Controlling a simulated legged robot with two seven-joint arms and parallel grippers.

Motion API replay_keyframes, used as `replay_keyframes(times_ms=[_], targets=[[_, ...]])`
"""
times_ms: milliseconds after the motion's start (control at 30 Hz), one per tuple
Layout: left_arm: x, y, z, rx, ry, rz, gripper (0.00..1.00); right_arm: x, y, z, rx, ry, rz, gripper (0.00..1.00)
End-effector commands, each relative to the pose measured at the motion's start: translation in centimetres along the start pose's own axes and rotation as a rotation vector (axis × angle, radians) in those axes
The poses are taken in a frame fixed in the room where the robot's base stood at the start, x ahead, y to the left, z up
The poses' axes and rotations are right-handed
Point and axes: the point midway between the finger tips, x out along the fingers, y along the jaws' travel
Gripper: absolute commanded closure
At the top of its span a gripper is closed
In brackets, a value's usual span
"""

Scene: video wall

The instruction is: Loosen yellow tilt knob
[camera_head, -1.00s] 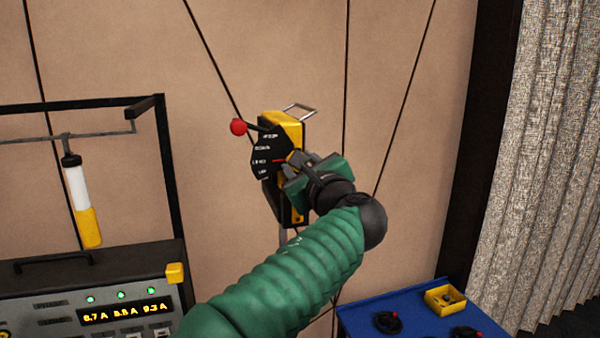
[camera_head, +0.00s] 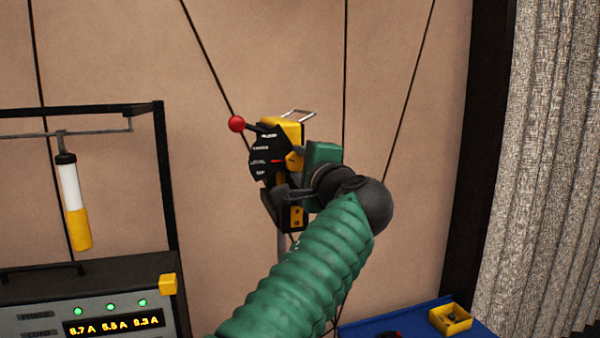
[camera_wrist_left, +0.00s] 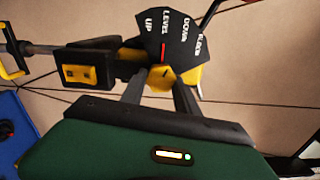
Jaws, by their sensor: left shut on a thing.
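The yellow tilt knob (camera_head: 294,160) sits on the side of a black and yellow device on a pole. In the left wrist view the knob (camera_wrist_left: 160,78) is between my two finger tips, by the black dial plate (camera_wrist_left: 178,42). My left gripper (camera_head: 291,174) is shut on it, one finger above and one below in the head view. The red pointer (camera_wrist_left: 164,51) lies at the LEVEL mark. A black lever with a red ball (camera_head: 236,124) sticks out to the left. My right gripper is not in view.
A power unit (camera_head: 90,300) with lit amber readouts and green lamps stands at the lower left. A white and yellow cylinder (camera_head: 74,200) hangs from a frame above it. A blue table (camera_head: 400,322) with a yellow tray (camera_head: 450,318) is at the lower right. Dark cables cross the wall.

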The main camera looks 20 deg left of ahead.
Motion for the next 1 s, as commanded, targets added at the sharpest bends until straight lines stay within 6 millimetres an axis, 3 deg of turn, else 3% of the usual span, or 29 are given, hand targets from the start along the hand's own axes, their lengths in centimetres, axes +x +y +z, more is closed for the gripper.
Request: replay_keyframes(times_ms=[600, 1000], targets=[[0.0, 0.2, -0.2, -0.578, 0.001, 0.005, 1.0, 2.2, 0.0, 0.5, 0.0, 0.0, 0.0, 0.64], [0.0, -0.1, -0.1, -0.854, 0.001, 0.005, 1.0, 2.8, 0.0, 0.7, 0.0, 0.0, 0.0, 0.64]])
